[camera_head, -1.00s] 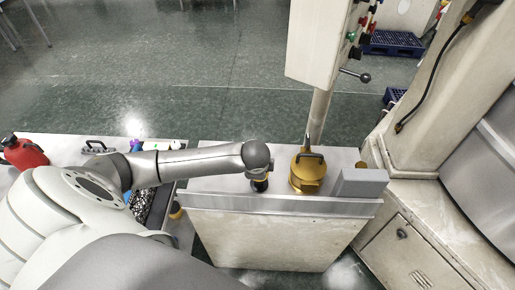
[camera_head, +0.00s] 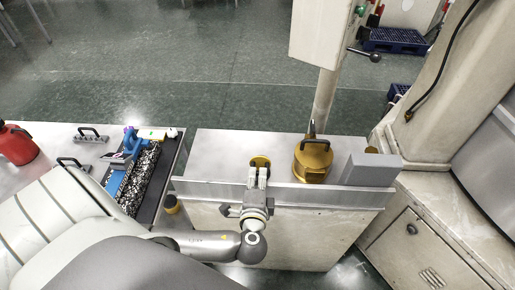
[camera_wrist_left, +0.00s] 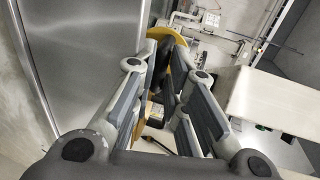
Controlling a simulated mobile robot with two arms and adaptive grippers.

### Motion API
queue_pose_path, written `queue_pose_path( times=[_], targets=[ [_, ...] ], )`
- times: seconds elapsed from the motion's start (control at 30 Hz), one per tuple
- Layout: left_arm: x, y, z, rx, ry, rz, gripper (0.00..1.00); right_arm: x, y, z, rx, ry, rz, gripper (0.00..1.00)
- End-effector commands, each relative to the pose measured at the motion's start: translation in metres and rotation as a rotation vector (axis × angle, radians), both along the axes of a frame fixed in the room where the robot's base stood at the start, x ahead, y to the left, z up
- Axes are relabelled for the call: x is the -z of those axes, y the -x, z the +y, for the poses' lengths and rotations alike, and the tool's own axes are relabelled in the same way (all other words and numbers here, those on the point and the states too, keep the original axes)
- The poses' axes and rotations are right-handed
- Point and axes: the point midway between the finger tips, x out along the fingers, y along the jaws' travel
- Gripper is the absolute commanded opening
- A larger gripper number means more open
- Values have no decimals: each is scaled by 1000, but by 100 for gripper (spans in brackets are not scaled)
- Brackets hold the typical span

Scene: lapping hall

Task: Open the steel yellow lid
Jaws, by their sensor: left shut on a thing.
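A small round yellow lid (camera_head: 260,161) shows at the tips of my left gripper (camera_head: 259,170), on the steel bench left of a larger brass-yellow pot. My left gripper is shut on the lid, reaching over the bench's front edge from the front. In the left wrist view the yellow lid (camera_wrist_left: 176,30) shows as a curved rim at the far end of the fingers (camera_wrist_left: 165,55), partly hidden by them. I cannot tell exactly how far the lid is tilted. My right gripper is not in view.
The brass-yellow pot (camera_head: 313,163) with a black handle and a grey box (camera_head: 371,170) stand right of the lid on the bench (camera_head: 215,150). A post (camera_head: 325,100) rises behind the pot. A side table at left holds a red can (camera_head: 17,145) and a blue tool (camera_head: 122,150).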

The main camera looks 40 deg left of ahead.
Motion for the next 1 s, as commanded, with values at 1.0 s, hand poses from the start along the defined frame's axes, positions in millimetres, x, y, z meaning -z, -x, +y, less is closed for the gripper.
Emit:
queue_pose_path(
  times=[1.0],
  targets=[
    [17, 8, -4, -2, -135, -208, 0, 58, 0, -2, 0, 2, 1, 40]
  ],
)
